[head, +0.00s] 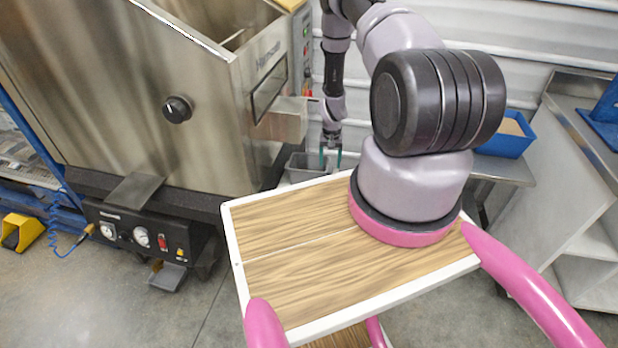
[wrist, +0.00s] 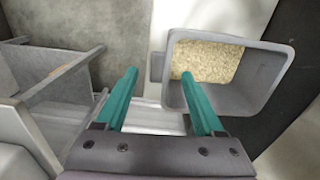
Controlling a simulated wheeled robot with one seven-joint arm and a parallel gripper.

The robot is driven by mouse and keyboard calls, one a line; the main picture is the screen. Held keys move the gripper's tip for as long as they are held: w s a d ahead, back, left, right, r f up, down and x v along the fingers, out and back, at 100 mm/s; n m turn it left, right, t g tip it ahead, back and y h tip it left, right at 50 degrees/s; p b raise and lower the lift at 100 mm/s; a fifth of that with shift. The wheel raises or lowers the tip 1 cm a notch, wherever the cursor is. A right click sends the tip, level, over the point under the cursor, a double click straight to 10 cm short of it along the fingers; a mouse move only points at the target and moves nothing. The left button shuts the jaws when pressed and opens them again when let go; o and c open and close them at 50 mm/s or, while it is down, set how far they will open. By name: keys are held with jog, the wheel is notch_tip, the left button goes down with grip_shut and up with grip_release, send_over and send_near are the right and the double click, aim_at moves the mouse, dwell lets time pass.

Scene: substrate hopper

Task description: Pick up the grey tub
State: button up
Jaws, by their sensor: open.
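The grey tub (wrist: 238,105) is at the right in the wrist view. It is an open box with tan grainy material (wrist: 207,62) in its far end. In the head view the tub (head: 304,167) stands below the hopper's spout, partly hidden by my tray top. My gripper (wrist: 155,82) is open. Its right teal finger reaches over or into the tub near the left wall; I cannot tell its depth. Its left finger is outside, left of the tub. In the head view my gripper (head: 331,158) hangs at the tub's right side.
The steel hopper machine (head: 170,100) with its spout (head: 284,120) stands close left of my gripper. A blue bin (head: 508,135) with tan contents sits on a steel bench to the right. A grey angled chute-like part (wrist: 62,80) is at the left in the wrist view.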

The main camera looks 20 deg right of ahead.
notch_tip(320, 180, down, 2)
jog(key=shift+f, duration=0.1)
grip_shut()
dwell(1.5)
